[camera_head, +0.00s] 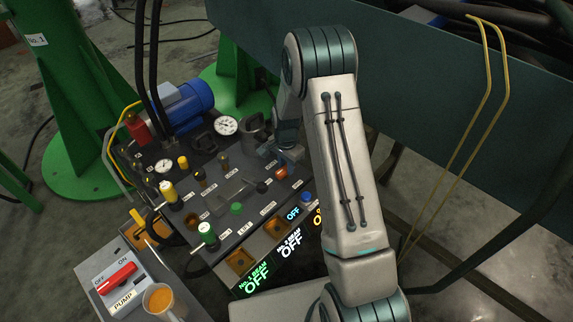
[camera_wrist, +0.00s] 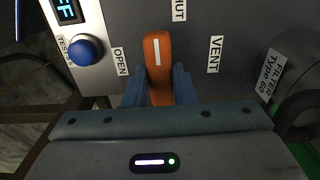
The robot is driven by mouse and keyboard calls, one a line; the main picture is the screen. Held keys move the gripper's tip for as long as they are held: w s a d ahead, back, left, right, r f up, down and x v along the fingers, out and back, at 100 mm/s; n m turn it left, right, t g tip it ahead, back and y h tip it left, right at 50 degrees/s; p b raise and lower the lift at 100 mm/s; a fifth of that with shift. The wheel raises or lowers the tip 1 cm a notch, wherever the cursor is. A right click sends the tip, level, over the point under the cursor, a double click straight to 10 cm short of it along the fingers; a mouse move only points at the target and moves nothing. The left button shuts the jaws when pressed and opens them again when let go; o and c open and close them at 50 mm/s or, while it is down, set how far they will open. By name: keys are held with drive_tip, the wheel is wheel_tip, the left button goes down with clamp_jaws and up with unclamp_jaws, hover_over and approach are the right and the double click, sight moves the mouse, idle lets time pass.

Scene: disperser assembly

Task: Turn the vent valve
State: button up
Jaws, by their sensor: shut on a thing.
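The vent valve handle is an orange lever (camera_wrist: 158,50) with a white stripe, upright in the wrist view. The part-cut "SHUT" label (camera_wrist: 179,9) is above it, the "OPEN" label (camera_wrist: 120,62) to its left and the "VENT" label (camera_wrist: 215,54) to its right. My gripper (camera_wrist: 160,90) is shut on the lever's near end, with a blue finger on each side. In the head view my gripper (camera_head: 280,158) is at the panel's right side, by the small orange lever (camera_head: 281,173). The lever's lower end is hidden by my gripper.
A blue knob (camera_wrist: 86,50) is left of the lever. The panel (camera_head: 228,190) carries several gauges, valves and knobs. A dark cylinder (camera_wrist: 305,95) is at the right.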

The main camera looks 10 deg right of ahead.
drive_tip(key=shift+n, duration=0.3)
drive_tip(key=n+p, duration=0.1)
drive_tip(key=n, duration=0.2)
drive_tip(key=shift+r+n+p, duration=0.15)
drive_tip(key=shift+n+p, duration=0.15)
drive_tip(key=shift+p, duration=0.1)
drive_tip(key=n+p, duration=0.1)
drive_tip(key=n, duration=0.3)
drive_tip(key=shift+w+n, duration=0.1)
drive_tip(key=shift+n, duration=0.2)
drive_tip(key=n+p, duration=0.1)
drive_tip(key=n, duration=0.3)
drive_tip(key=shift+p, duration=0.35)
drive_tip(key=shift+n+p, duration=0.65)
drive_tip(key=shift+n, duration=1.85)
drive_tip(key=o, duration=1)
